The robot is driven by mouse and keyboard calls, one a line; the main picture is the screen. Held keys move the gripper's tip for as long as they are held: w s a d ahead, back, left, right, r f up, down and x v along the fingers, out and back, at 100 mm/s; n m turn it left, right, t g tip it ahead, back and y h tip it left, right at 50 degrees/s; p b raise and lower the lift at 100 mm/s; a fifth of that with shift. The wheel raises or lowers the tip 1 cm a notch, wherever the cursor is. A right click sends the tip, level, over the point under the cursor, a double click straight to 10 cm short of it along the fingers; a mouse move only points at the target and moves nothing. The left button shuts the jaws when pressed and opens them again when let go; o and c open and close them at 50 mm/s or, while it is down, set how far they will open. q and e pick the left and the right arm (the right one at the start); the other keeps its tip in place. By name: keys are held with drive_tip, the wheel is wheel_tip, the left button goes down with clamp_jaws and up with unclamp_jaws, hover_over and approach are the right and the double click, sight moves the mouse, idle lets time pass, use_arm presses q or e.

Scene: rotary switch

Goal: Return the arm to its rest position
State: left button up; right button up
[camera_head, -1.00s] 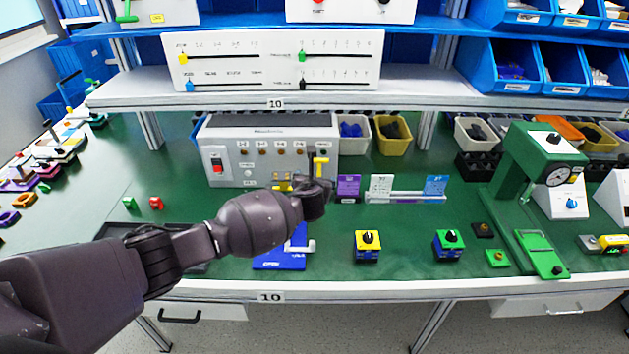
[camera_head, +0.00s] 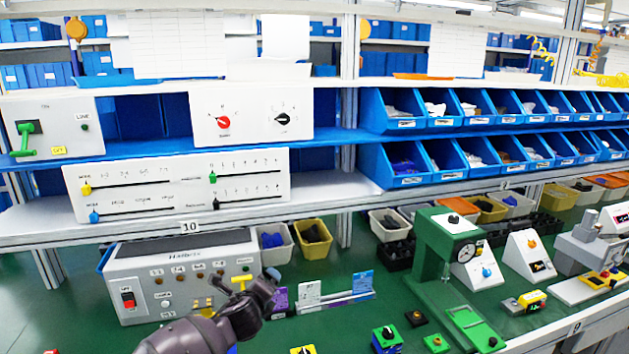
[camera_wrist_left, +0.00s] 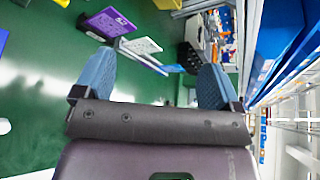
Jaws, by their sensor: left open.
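My left arm comes in from the bottom of the head view, and its gripper (camera_head: 262,285) is in front of the right end of the grey-white control box (camera_head: 175,285). In the left wrist view the two blue fingers of the gripper (camera_wrist_left: 155,78) are spread apart with nothing held between them. A white panel (camera_head: 250,115) on the upper shelf carries a red rotary knob (camera_head: 223,122) and a black rotary knob (camera_head: 282,118). A green box with a rotary knob (camera_head: 387,337) stands on the green bench. My right gripper does not show.
Purple, white and blue cards (camera_head: 310,295) stand just right of my gripper. A green press (camera_head: 440,265) is farther right. The shelf edge (camera_head: 190,226) runs above the bench. Blue bins (camera_head: 405,165) fill the right shelves. Some green bench surface is bare between the cards and the press.

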use_arm(q)
drive_tip(key=s+d+f+n+h+b, duration=0.15)
drive_tip(key=s+n+h, duration=0.25)
drive_tip(key=s+n, duration=1)
drive_tip(key=s+a+f+n+y, duration=0.1)
drive_tip(key=s+a+f+n, duration=0.2)
drive_tip(key=s, duration=0.4)
drive_tip(key=s+a+f+n+y, duration=0.2)
drive_tip(key=s+a+f+n, duration=0.2)
drive_tip(key=s+a+f, duration=0.2)
drive_tip(key=s+a+f+n+g+y+b, duration=0.1)
drive_tip(key=s+a+f+n, duration=0.3)
drive_tip(key=s, duration=0.5)
drive_tip(key=shift+s+a+f+y, duration=0.3)
drive_tip(key=shift+a+y, duration=0.2)
drive_tip(key=shift+a, duration=0.45)
drive_tip(key=shift+g, duration=0.7)
drive_tip(key=s+f, duration=0.2)
drive_tip(key=s, duration=0.1)
drive_tip(key=s+f, duration=0.1)
drive_tip(key=s, duration=0.1)
drive_tip(key=shift+s+a+f, duration=0.1)
drive_tip(key=shift+a, duration=0.3)
drive_tip(key=shift+c, duration=0.3)
